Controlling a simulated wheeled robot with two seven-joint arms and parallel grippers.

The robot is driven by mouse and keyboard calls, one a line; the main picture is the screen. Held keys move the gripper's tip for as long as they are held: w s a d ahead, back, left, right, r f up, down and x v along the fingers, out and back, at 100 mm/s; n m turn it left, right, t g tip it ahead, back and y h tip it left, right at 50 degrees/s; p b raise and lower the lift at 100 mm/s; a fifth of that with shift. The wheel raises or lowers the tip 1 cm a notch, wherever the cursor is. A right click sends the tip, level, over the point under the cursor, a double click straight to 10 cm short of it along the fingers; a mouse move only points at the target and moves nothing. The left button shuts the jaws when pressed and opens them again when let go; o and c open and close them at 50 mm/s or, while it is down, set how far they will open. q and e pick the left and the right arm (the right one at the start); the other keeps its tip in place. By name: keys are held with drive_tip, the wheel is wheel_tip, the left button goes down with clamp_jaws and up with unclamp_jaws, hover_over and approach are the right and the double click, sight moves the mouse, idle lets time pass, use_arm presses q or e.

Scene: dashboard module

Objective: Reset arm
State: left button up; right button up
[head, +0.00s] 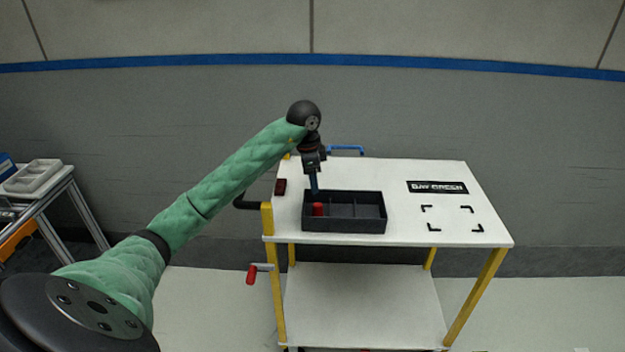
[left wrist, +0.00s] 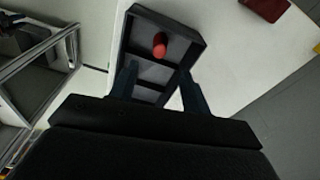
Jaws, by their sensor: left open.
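My left arm reaches in from the left in the head view, its green sleeve running up to a black wrist above the cart. My left gripper (head: 315,188) points down over the left part of a black divided tray (head: 355,228). In the left wrist view the two fingers of the gripper (left wrist: 157,82) are spread apart, with nothing between them but the tray (left wrist: 150,25) beyond. A red cylinder (head: 318,209) lies in the tray's left compartment, apart from the fingers; it also shows in the left wrist view (left wrist: 160,46). My right gripper is not in view.
The tray stands on a white cart top (head: 420,170) with yellow legs. A dark red block (head: 280,187) lies near its left edge. A "BAY GREEN" label (head: 437,187) and black corner marks are at right, with free room there. A side rack (head: 40,190) stands at far left.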

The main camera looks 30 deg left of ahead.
use_arm(q)
drive_tip(key=shift+r, duration=0.45)
idle(0.3)
